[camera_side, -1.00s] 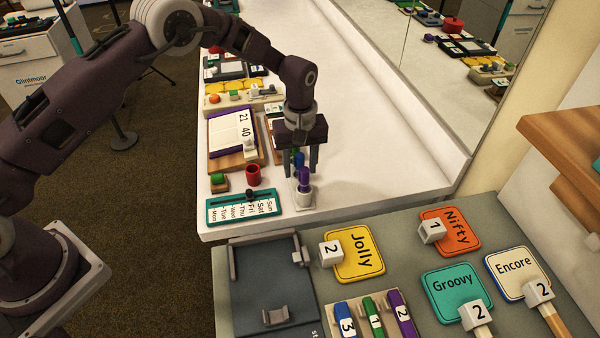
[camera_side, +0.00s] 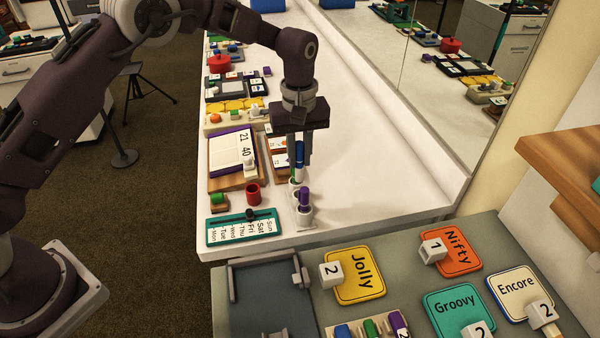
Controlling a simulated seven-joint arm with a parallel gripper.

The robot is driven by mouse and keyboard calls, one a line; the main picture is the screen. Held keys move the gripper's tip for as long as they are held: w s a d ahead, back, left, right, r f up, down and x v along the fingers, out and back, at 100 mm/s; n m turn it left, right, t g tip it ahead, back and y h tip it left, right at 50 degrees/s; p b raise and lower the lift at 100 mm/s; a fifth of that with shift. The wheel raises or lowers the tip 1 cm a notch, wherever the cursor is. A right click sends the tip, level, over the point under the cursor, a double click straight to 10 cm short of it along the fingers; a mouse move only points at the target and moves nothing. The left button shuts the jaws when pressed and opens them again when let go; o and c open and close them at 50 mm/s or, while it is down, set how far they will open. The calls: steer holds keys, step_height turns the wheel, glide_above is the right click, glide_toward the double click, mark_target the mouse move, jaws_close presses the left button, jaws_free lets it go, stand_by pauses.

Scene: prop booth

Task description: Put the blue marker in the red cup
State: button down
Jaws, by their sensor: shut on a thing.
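The blue marker (camera_side: 299,158) stands upright between the fingers of my gripper (camera_side: 299,155), which is shut on it. Its lower end is at or just above a small white holder; I cannot tell if it is clear of it. The red cup (camera_side: 253,194) stands empty-looking on the white counter, left of my gripper and a little nearer the camera. A purple marker (camera_side: 304,196) stands in a white holder (camera_side: 305,215) just in front of the blue marker.
A green block (camera_side: 219,199) is left of the cup. A teal weekday board (camera_side: 243,228) lies in front of it, and a wooden board with a notepad (camera_side: 232,150) behind. The white counter (camera_side: 380,180) is clear to the right. A grey table with word cards (camera_side: 360,275) is in front.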

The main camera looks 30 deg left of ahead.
steer(key=s+a, duration=0.4)
steer(key=a, duration=0.7)
steer(key=shift+s+a+f, duration=0.1)
steer(key=shift+s+f, duration=0.05)
steer(key=shift+f, duration=3.65)
steer(key=c, duration=1.2)
jaws_free()
steer(key=shift+c, duration=0.2)
